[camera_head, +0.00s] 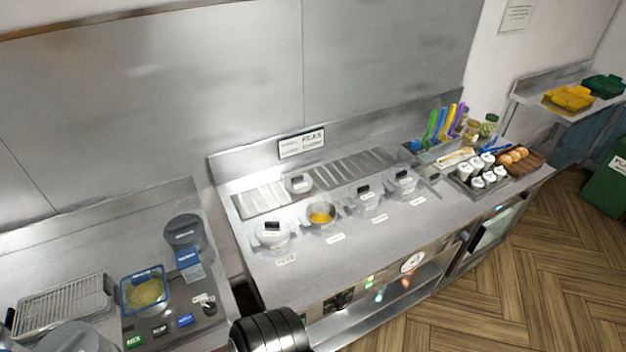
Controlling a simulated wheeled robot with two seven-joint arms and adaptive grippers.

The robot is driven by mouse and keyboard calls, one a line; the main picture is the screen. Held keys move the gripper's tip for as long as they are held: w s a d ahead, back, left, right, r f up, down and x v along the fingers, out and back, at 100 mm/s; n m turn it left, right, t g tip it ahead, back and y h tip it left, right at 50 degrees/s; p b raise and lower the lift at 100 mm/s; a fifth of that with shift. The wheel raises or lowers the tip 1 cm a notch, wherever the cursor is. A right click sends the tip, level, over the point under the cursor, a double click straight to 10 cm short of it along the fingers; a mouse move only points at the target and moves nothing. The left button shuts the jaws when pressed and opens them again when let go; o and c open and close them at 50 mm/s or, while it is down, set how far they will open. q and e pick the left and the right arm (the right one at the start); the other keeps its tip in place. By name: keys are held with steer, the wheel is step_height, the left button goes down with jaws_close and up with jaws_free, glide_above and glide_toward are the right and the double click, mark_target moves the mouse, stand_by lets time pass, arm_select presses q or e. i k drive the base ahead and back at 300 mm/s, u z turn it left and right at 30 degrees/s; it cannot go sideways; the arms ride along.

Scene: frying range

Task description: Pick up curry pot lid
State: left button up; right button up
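Several small pots with clear-looking lids and dark handles stand in a row on the steel counter (330,262), each with a small label in front that is too small to read. The leftmost pot (272,238) is lidded. The second pot (321,217) is open and shows yellow-orange food, which looks like curry. The two pots to the right (367,201) (403,184) are lidded. Neither gripper shows; only a black ribbed part, probably of my arm, is at the bottom edge.
A fryer with a basket (145,290) and a wire rack (62,305) stand at the left. A tray of white bottles (480,172), colored utensils (442,122) and jars fill the right end. The counter front before the labels is clear. A steel back wall (390,60) rises behind.

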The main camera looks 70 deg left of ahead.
mark_target(296, 183)
steer(key=u, duration=0.5)
steer(key=i, duration=0.9)
steer(key=u, duration=0.8)
